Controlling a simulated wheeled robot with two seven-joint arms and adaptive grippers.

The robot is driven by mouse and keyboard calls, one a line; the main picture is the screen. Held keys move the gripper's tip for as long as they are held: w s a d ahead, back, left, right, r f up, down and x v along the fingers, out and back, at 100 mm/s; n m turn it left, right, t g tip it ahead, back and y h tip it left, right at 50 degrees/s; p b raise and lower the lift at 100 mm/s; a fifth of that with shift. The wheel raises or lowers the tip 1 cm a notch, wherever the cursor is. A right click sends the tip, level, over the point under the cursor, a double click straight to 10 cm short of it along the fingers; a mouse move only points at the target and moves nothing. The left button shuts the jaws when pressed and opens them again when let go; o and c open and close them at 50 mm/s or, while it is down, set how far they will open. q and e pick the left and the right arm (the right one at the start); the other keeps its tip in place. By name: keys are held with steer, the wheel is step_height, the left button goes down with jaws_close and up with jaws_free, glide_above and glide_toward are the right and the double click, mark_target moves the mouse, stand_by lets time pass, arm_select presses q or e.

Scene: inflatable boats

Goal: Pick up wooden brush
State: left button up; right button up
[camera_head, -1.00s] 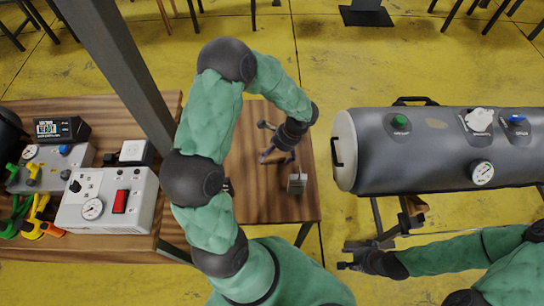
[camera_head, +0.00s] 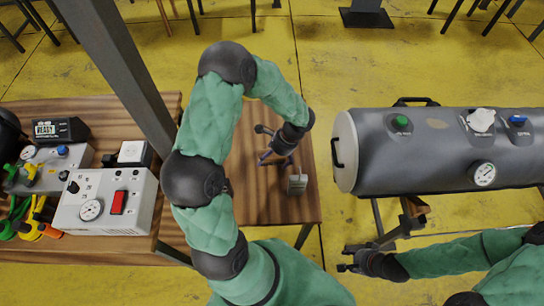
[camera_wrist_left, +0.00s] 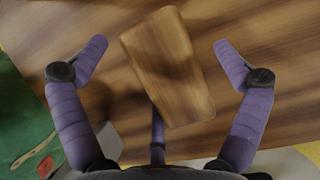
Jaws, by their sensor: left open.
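The wooden brush looks to be the brown wooden block (camera_wrist_left: 168,75) lying tilted on the wooden table in the left wrist view. Its underside is hidden, and I cannot make it out in the head view. My left gripper (camera_wrist_left: 160,44) is open, with one purple finger on each side of the block and a gap on both sides. In the head view this left gripper (camera_head: 262,143) is over the small table (camera_head: 250,200). My right gripper (camera_head: 344,258) is low at the right, away from the table, with its fingers apart and empty.
A small grey box (camera_head: 297,185) stands near the table's right edge. A grey tank (camera_head: 430,165) stands further right. At the left, a white control unit (camera_head: 105,200) and several tools crowd another wooden surface. A dark post (camera_head: 115,65) rises in front of it.

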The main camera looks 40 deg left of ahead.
mark_target(272, 156)
arm_select(q)
steer(key=c, duration=1.3)
steer(key=shift+r+p, duration=0.35)
steer(key=shift+r, duration=0.15)
step_height(272, 156, up, 10)
steer(key=shift+f+p, duration=0.25)
steer(key=shift+p, duration=0.85)
steer(key=shift+o, duration=1.3)
steer(key=shift+r, duration=0.1)
steer(key=shift+c, duration=0.4)
